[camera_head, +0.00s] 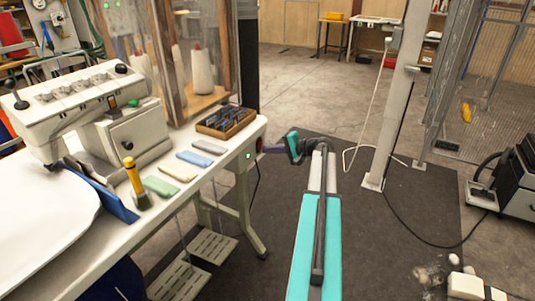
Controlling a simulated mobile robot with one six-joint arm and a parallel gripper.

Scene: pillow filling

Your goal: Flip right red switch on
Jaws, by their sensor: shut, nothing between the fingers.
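I cannot make out a red switch in this view. A small green round spot (249,156) shows on the right end of the white work table (232,158). My gripper (264,150) is at the end of my teal and grey arm, small and dark, and points left at this table end. It is shut and empty. Its tips are close to the table end, right of the green spot; I cannot tell whether they touch it. The white sewing machine (85,90) stands on the table at the left, with dark knobs and a small green part (133,103).
Several coloured fabric pieces (194,158), a wooden tray of dark pieces (227,121) and a yellow-handled brush (135,178) lie or stand on the table. Foot pedals (212,245) are below. A grey post (397,95) stands right of my arm.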

